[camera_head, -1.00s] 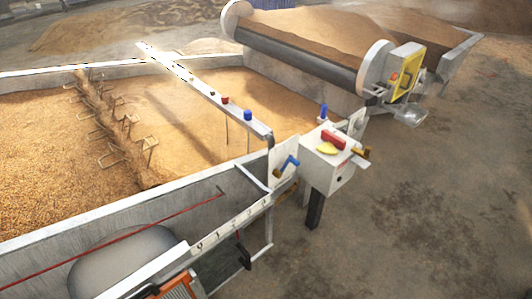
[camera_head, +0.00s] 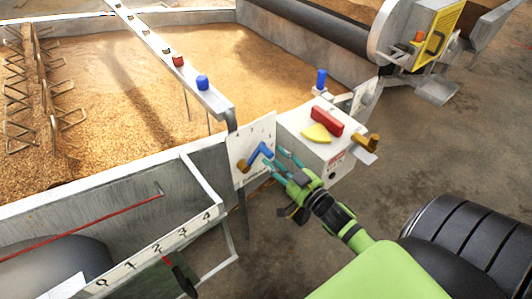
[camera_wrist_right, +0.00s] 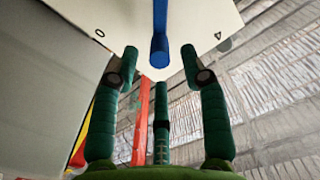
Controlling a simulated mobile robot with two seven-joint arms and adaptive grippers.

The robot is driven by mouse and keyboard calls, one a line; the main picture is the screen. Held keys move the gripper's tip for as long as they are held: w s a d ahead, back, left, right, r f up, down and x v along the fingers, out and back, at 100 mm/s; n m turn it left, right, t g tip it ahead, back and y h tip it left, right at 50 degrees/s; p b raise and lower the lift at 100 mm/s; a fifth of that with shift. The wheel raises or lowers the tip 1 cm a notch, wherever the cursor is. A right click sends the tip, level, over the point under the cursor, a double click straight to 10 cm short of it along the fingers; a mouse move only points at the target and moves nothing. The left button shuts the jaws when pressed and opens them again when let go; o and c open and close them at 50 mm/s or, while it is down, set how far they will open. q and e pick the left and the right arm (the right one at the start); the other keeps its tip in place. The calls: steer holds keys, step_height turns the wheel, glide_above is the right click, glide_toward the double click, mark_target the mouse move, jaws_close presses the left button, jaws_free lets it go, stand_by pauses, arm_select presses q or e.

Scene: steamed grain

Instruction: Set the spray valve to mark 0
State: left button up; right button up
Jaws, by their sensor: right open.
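The spray valve's blue handle (camera_head: 261,152) sits on a white marked plate (camera_head: 240,138) at the corner of the grain bed. My green right gripper (camera_head: 281,162) is at the handle, open, with its teal fingertips beside it. In the right wrist view the blue handle (camera_wrist_right: 159,48) shows between the fingers of my right gripper (camera_wrist_right: 160,68), not clamped. That view shows mark 0 on the plate's left and mark 4 on its right, with the handle's end between them. I cannot tell the exact mark. My left gripper is not in view.
A white box (camera_head: 297,142) with a red block (camera_head: 327,121) and a yellow piece (camera_head: 316,133) stands just right of the plate. A numbered rail (camera_head: 150,254) runs along the front trough. Open floor lies right of the box.

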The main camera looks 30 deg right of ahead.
mark_target(271, 156)
steer(key=w, duration=0.5)
steer(key=shift+w+a, duration=0.1)
steer(key=shift+a, duration=0.2)
jaws_close()
